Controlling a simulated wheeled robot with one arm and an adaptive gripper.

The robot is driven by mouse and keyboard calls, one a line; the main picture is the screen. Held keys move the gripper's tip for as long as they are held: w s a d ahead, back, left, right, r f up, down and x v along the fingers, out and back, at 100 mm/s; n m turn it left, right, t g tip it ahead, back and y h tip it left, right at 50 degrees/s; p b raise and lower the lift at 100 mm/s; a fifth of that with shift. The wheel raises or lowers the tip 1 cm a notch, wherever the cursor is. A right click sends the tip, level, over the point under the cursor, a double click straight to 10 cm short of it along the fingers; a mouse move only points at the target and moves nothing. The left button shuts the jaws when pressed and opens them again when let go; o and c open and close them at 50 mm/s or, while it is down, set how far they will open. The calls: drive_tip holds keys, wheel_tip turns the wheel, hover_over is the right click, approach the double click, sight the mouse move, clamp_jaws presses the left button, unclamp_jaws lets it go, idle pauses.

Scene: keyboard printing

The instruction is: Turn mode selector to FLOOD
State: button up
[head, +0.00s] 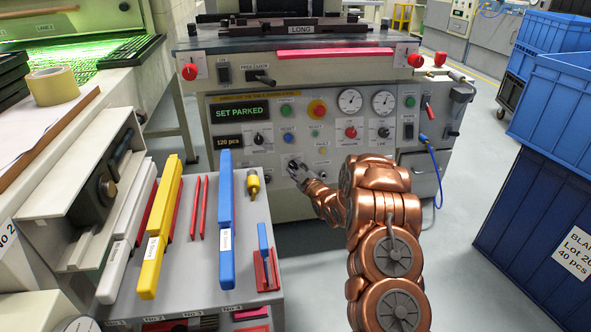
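The machine's grey front panel (333,160) carries several knobs, buttons and gauges. A black rotary selector (259,140) sits right of the "120 pcs" display, and another black selector (383,132) sits under the right gauge. Their small labels are too blurred for me to read FLOOD or a mode name. My gripper (294,165) is at the lower middle of the panel, with its fingertips at or very close to a small control there. The gripper covers most of that spot, so the control, its pointer and any contact are hidden. I cannot tell how far the fingers are closed.
A red emergency button (317,108) is above my gripper. A grey bench (205,270) with yellow and blue bars stands at front left. Blue crates (540,215) stand at right. Open floor (460,190) lies between machine and crates.

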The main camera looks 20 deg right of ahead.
clamp_jaws()
drive_tip(key=shift+a+m+p, duration=0.1)
drive_tip(key=shift+m+p, duration=0.2)
drive_tip(key=shift+p, duration=0.1)
drive_tip(key=m+h+p, duration=0.1)
drive_tip(key=m+p, duration=0.2)
drive_tip(key=shift+a+r+t+h, duration=0.15)
drive_tip(key=shift+t+h, duration=0.25)
drive_tip(key=m+h+p, duration=0.2)
drive_tip(key=m, duration=0.2)
drive_tip(key=shift+a, duration=0.1)
drive_tip(key=shift+w+m+h+p, duration=0.15)
drive_tip(key=shift+m+h, duration=0.3)
drive_tip(key=shift+m, duration=0.5)
drive_tip(key=shift+s+m+h+p, duration=0.15)
drive_tip(key=shift+m+h, duration=0.3)
drive_tip(key=shift+m, duration=0.5)
drive_tip(key=shift+w, duration=0.1)
